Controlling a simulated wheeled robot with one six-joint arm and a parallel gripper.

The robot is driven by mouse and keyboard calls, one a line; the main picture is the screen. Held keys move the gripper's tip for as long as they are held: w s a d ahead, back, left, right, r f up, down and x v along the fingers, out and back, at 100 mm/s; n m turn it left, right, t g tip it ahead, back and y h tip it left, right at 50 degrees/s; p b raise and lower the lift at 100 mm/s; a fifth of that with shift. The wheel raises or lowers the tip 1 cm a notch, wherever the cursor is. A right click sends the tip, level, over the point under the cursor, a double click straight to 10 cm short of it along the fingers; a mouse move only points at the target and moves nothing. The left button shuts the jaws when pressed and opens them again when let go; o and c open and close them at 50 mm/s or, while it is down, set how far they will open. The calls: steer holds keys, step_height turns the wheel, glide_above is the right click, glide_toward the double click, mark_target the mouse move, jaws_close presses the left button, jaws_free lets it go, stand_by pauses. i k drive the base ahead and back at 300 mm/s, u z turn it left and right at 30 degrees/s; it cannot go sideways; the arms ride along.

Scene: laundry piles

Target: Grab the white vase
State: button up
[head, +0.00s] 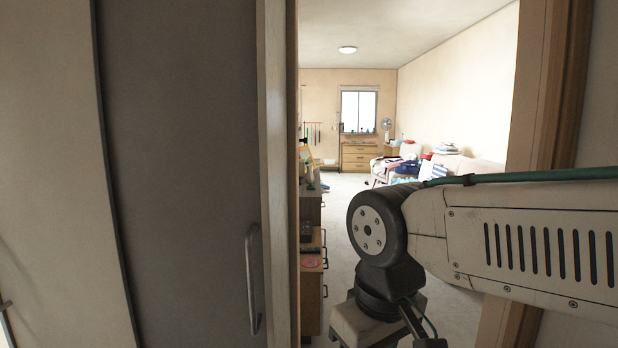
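I cannot make out a white vase in the head view. A wooden chest of drawers (358,157) stands at the far wall under the window, with several small items on and above it that are too small to tell apart. My arm reaches in from the right and bends down at the doorway. My gripper is not clearly in view; only the wrist links show at the bottom edge, so its fingers are hidden below the frame.
A dark door with a metal handle (254,280) is at the left. The wooden door frame (541,100) stands close at right. Beyond, a drawer cabinet (311,285) lines the left side, and a sofa (470,172) with clothes lies right. Pale floor is open between.

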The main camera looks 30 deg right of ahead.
mark_target(309, 176)
steer(key=z, duration=1.35)
steer(key=i, duration=7.7)
steer(key=u, duration=1.75)
